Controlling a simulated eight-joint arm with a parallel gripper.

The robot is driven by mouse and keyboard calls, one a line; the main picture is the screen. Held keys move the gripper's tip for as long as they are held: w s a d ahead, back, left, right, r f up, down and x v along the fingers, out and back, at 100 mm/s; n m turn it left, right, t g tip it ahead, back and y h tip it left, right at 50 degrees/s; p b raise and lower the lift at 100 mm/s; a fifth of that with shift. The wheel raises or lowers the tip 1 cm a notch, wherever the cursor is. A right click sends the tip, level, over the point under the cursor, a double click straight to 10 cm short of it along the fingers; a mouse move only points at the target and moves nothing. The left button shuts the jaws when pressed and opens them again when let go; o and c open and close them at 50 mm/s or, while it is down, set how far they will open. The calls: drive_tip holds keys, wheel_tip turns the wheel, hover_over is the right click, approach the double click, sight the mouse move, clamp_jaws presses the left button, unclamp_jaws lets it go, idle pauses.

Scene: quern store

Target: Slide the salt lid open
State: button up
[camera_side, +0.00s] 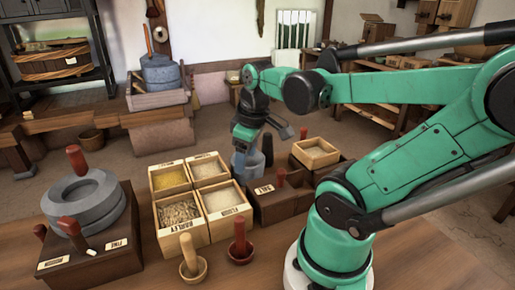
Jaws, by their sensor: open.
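The salt box (293,203) is a dark wooden box on the bench, right of centre, with a "SALT" label at its front left. Its dark lid carries a small red knob (281,176). The lid looks closed over the part I see; my arm hides the box's right side. My gripper (252,160) is open and points down, behind and to the left of the knob, apart from it. Its fingers are small and dark against grey things behind, so I cannot tell its exact height over the box.
Labelled open bins of grain and flour (196,200) stand left of the salt box. A light wooden box (316,152) stands behind it. A stone quern (85,205) is at left.

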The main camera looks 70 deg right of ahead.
sight(282, 170)
drive_tip(key=s+d, duration=0.1)
drive_tip(key=s, duration=0.1)
drive_tip(key=s+d+g+y, duration=0.1)
drive_tip(key=s, duration=0.1)
drive_tip(key=s+d+g, duration=0.1)
drive_tip(key=s, duration=0.1)
drive_tip(key=shift+s+d+r, duration=0.1)
drive_tip(key=shift+s+d, duration=0.05)
drive_tip(key=shift+d, duration=0.15)
drive_tip(key=shift+f, duration=2.75)
clamp_jaws()
